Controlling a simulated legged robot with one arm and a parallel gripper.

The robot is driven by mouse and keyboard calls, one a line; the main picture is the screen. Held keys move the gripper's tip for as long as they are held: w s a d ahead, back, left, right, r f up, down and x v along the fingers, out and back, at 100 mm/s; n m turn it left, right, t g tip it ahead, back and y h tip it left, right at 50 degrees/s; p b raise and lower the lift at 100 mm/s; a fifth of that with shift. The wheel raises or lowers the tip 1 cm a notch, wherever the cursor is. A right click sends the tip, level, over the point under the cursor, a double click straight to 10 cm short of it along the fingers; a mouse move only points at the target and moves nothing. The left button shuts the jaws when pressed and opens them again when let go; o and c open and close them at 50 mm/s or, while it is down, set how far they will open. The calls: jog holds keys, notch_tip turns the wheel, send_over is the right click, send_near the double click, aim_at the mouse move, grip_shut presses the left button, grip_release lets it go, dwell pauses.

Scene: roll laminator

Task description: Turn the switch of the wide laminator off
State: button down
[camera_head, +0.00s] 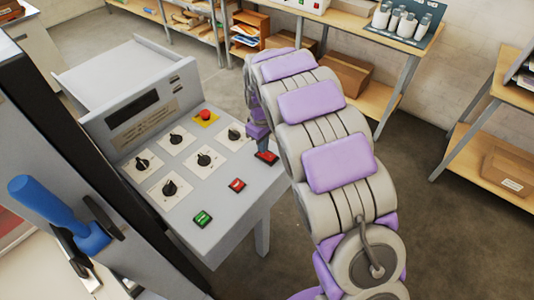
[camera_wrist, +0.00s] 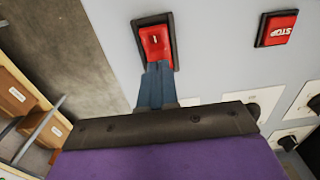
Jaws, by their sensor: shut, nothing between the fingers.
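The wide laminator's control panel (camera_head: 222,178) is light grey and sits at the left centre of the head view. Its red rocker switch (camera_head: 267,157) is at the panel's right edge. In the wrist view the switch (camera_wrist: 155,42) is red in a black frame, with a white line mark on its face. My gripper (camera_wrist: 158,68) is shut and empty, its blue-grey fingertips overlapping the near edge of the rocker; I cannot tell whether they press it. In the head view my gripper (camera_head: 263,146) is just above the switch, partly hidden by my arm.
The panel also holds a red STOP button (camera_head: 237,185), a green button (camera_head: 202,218), several black knobs and a red emergency button (camera_head: 206,115) on yellow. A blue-handled lever (camera_head: 50,205) stands at the left.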

notch_tip(320, 180, up, 6)
jog(key=p, duration=0.2)
dwell(0.5)
jog(key=shift+r, duration=0.1)
jog(key=s+d+r+m, duration=0.35)
jog(key=s+d, duration=0.25)
jog(key=s, duration=0.3)
jog(key=s+d+r+m, duration=0.2)
jog(key=s+d+r, duration=0.35)
jog(key=s, duration=0.25)
jog(key=s+d+f+m+g, duration=0.1)
jog(key=s+d+m, duration=0.1)
jog(key=s, duration=0.9)
jog(key=s+d+m, duration=0.2)
jog(key=s+m, duration=0.1)
jog(key=s, duration=0.8)
jog(key=shift+s+d+f+g+b, duration=0.35)
jog(key=shift+s+d+g+b, duration=0.05)
